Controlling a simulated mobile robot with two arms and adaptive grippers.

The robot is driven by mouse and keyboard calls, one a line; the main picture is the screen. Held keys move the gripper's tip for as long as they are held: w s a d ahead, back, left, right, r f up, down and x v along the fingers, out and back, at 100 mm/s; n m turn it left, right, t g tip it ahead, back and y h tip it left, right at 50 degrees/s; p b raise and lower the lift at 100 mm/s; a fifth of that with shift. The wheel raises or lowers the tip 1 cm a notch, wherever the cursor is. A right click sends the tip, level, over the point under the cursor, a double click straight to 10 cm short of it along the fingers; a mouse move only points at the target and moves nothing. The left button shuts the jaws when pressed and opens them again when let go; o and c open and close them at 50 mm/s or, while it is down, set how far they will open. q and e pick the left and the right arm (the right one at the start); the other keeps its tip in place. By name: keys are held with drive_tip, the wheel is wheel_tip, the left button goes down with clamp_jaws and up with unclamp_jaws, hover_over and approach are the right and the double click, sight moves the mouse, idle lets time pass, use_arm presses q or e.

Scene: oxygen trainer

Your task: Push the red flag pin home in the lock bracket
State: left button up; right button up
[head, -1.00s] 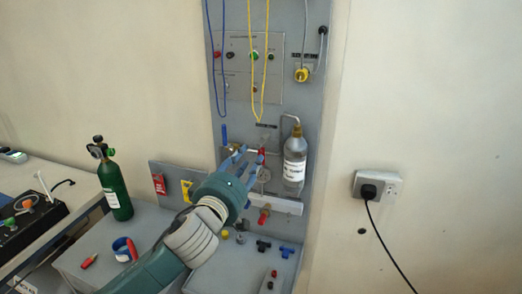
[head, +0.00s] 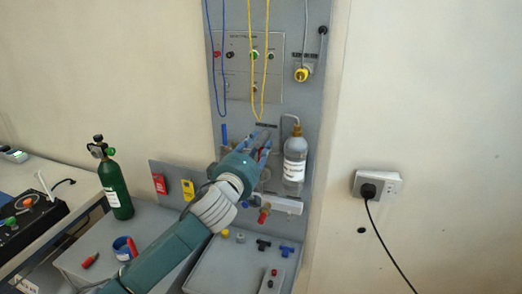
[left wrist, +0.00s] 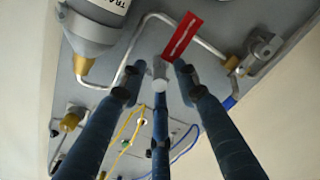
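The red flag pin shows in the left wrist view as a red flag (left wrist: 182,37) with a pale stripe, just beyond my fingertips. My left gripper (left wrist: 159,74) has its fingertips apart, around a short pale grey cylindrical part (left wrist: 159,70); whether they touch it is unclear. In the head view the left gripper (head: 258,146) is at the grey panel, left of the bottle, and its fingers mostly hide the pin. The lock bracket and how deep the pin sits cannot be made out. My right gripper is not in view.
A labelled bottle (head: 295,163) stands close right of the left gripper. Yellow cords (head: 258,90) and a blue cord (head: 217,70) hang above. Below are a red-handled valve (head: 264,213) and a grey tray (head: 225,265) with small fittings. A green cylinder (head: 115,188) stands at left.

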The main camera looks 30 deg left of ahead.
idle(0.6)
use_arm(q)
clamp_jaws()
drive_tip(key=shift+s, duration=0.1)
drive_tip(key=shift+v, duration=3.9)
drive_tip(key=shift+d, duration=0.1)
